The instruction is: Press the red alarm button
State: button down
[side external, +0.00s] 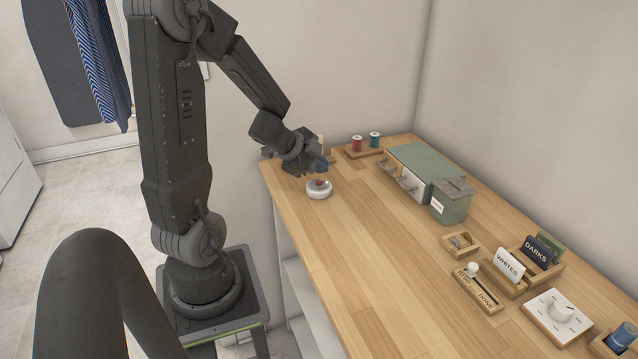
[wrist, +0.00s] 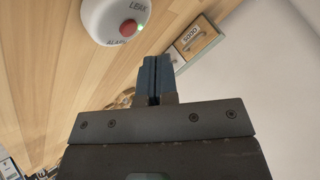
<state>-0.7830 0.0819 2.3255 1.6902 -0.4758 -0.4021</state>
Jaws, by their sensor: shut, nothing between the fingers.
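The alarm is a round white puck (side external: 319,190) with a red button (side external: 320,183) on top, sitting on the wooden counter near its left end. In the wrist view the puck (wrist: 112,20) shows at the top, with the words LEAK and ALARM around the red button (wrist: 128,27) and a small green light beside it. My gripper (side external: 322,164) is above and slightly behind the puck in the side view. Its blue fingertips (wrist: 156,72) are shut together and empty. They appear apart from the button; the exact height gap is hard to tell.
A spool rack (side external: 364,151) stands at the back of the counter. A green-topped box (side external: 421,165) and a grey-green bin (side external: 452,200) stand to the right. Label holders, a lever tray (side external: 476,290) and a white switch plate (side external: 557,318) lie further right. The counter's front strip is clear.

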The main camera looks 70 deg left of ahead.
jog(key=shift+r, duration=2.35)
notch_tip(320, 180, up, 6)
jog(key=f+n+t+y, duration=0.1)
jog(key=n+t+y, duration=0.1)
jog(key=y, duration=0.1)
send_over(321, 184)
jog(key=w+d, duration=0.2)
jog(key=d, duration=0.1)
notch_tip(321, 184, up, 3)
jog(key=d+n+y, duration=0.2)
jog(key=d+n, duration=0.1)
jog(key=s+d+n+g+h, duration=0.1)
jog(key=s+d+g+h, duration=0.1)
jog(key=s+d, duration=0.4)
jog(key=s+d+n+g+h, duration=0.1)
jog(key=s+d+g+h, duration=0.2)
jog(key=d, duration=0.9)
jog(key=s+h, duration=0.1)
jog(key=s, duration=0.2)
jog(key=shift+n+g, duration=0.3)
jog(key=shift+n, duration=0.1)
